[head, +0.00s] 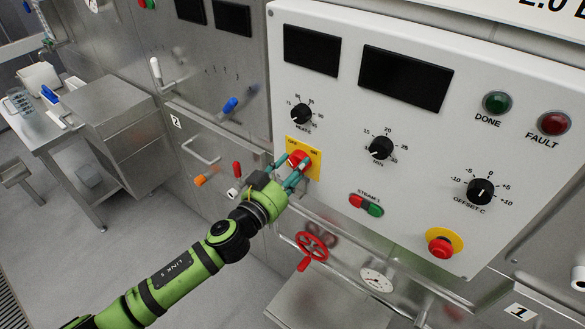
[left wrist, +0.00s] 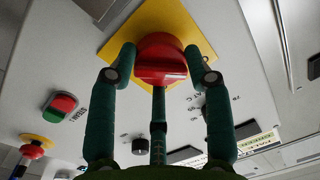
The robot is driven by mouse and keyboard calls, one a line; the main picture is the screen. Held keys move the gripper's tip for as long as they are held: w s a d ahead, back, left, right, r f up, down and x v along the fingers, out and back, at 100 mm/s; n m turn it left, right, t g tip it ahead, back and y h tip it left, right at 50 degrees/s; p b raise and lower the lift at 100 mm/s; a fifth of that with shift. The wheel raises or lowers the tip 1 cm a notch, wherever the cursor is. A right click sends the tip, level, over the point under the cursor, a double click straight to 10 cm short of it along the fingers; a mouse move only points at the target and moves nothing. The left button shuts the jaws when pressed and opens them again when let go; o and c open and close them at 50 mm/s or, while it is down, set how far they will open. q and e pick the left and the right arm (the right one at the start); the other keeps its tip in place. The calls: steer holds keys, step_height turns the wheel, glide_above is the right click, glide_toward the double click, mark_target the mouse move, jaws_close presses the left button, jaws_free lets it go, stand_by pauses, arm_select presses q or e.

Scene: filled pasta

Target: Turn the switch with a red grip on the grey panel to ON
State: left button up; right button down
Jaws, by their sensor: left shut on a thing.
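The switch's red grip (head: 299,158) sits on a yellow plate (head: 316,168) at the left edge of the grey panel (head: 345,150). The plate has a label at its upper left and another at its upper right, the right one reading ON. My left gripper (head: 291,171) is shut on the red grip, its teal fingers around it. In the left wrist view the red grip (left wrist: 160,58) lies between the fingers, with the yellow plate (left wrist: 165,18) behind. The fingers partly hide the grip, and I cannot tell which label it points at. My right gripper is not in view.
Black knobs (head: 380,148), a red and green rocker button (head: 366,204) and a red stop button (head: 440,246) are on the same panel. A red valve wheel (head: 312,245) is below. A metal table (head: 60,140) stands at left, with open floor before it.

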arm_select(q)
steer(key=m, duration=0.4)
steer(key=shift+d+r+m, duration=0.1)
steer(key=shift+r+m, duration=0.2)
steer(key=m, duration=0.4)
steer(key=shift+m+h+b, duration=0.3)
steer(key=shift+h, duration=0.1)
steer(key=m, duration=0.4)
steer(key=shift+m, duration=0.4)
steer(key=shift+f+m+h, duration=0.15)
steer(key=shift+m+h, duration=0.15)
steer(key=shift+m, duration=1.8)
steer(key=shift+f, duration=0.1)
steer(key=o, duration=1.1)
steer(key=shift+o, duration=0.2)
steer(key=shift+d, duration=0.1)
steer(key=shift+f, duration=0.15)
